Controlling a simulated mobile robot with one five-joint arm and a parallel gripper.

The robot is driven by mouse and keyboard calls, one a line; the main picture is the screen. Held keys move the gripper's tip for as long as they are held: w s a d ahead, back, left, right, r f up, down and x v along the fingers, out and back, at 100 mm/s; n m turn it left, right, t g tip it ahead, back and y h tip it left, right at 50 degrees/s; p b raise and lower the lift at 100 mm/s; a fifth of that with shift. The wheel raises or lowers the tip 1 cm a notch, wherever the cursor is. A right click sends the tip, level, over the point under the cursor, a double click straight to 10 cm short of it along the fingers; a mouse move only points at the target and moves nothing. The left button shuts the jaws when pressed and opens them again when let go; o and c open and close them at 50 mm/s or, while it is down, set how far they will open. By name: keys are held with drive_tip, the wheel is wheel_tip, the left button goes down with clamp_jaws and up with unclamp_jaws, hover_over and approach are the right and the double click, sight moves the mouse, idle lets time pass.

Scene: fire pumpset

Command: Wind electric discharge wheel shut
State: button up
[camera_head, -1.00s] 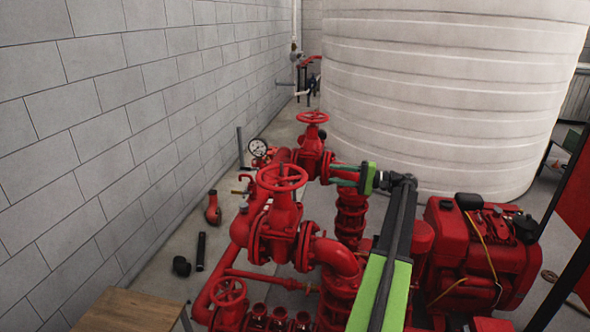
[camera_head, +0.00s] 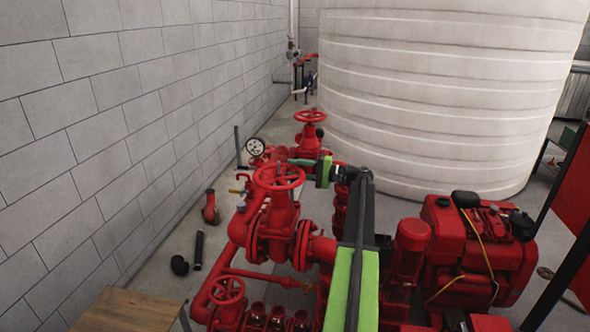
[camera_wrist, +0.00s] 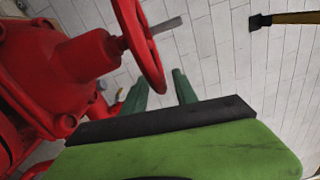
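A red handwheel (camera_head: 279,176) tops the near valve in the head view. Another red handwheel (camera_head: 310,116) tops the valve behind it. I cannot tell which is the electric discharge wheel. My gripper (camera_head: 298,162) points left, its green fingers between the two wheels in the picture, close to the near wheel's right rim. In the wrist view, a red wheel (camera_wrist: 139,45) and its valve body (camera_wrist: 55,75) fill the left side; I cannot tell which valve this is.
Red pipes and a small handwheel (camera_head: 227,290) lie in front, with a pressure gauge (camera_head: 255,147) behind. A red engine (camera_head: 470,250) stands right, a white tank (camera_head: 430,90) behind. A wooden top (camera_head: 125,312) is at the lower left. Floor along the block wall (camera_head: 90,130) is partly clear.

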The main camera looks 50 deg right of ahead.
clamp_jaws()
idle(1.2)
